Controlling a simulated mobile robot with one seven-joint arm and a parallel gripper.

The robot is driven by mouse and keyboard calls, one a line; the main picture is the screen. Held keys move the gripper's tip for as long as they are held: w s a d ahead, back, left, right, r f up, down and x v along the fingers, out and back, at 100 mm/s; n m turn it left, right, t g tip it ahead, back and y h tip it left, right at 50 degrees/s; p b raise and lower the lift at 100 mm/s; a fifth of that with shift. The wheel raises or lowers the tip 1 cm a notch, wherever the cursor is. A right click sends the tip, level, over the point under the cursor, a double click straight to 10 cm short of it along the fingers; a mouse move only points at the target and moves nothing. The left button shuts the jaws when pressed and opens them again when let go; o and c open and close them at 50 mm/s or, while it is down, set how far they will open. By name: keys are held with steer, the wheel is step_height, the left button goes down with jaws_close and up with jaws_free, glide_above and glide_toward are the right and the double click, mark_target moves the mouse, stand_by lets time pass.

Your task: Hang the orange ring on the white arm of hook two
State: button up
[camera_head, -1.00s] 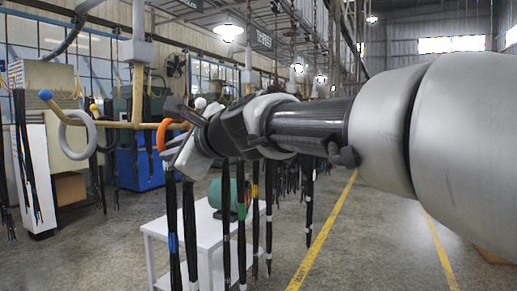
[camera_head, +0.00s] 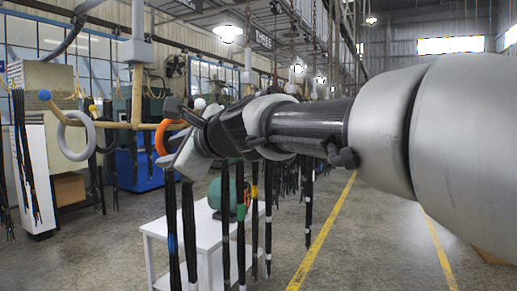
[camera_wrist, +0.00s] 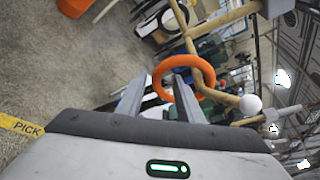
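The orange ring (camera_head: 161,138) is at the tan arm with the white ball end (camera_head: 199,103), partly hidden by my gripper (camera_head: 180,130). In the wrist view, the orange ring (camera_wrist: 205,64) overlaps the tan arm (camera_wrist: 207,80), whose white ball (camera_wrist: 250,104) is beyond it to the right. The arm seems to pass through the ring at its right side, but I cannot tell for sure. My gripper's two fingers (camera_wrist: 163,77) stand apart, one on each side of the ring's near left part. The right fingertip shows inside the ring's opening, with a gap around the tube.
A grey ring (camera_head: 65,136) hangs at the blue-ball arm (camera_head: 45,95) on the left. Black hoses (camera_head: 240,220) hang below and beyond my gripper. A white table (camera_head: 205,238) with a green object stands behind them. The floor to the right is open.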

steer(key=v, duration=1.6)
steer(key=s+d+f+n+g+h+p, duration=0.1)
steer(key=s+d+f+n+h+p, duration=0.2)
steer(key=d+f, duration=0.4)
steer(key=s+d+f+n+g+h+p, duration=0.2)
steer(key=s+d+f+n+h+p, duration=0.1)
steer(key=d+f+n, duration=0.4)
steer(key=s+d+f+n+g+h+p, duration=0.1)
steer(key=s+d+f+n+h+p, duration=0.2)
steer(key=d+f, duration=0.6)
steer(key=s+d+n+h, duration=0.1)
steer(key=s+n+h, duration=0.1)
steer(key=s+n, duration=0.1)
steer(key=shift+d+g+h+p, duration=0.2)
steer(key=shift+g+h+p, duration=0.1)
steer(key=shift+p, duration=0.05)
steer(key=shift+s+r, duration=0.1)
steer(key=shift+s, duration=0.05)
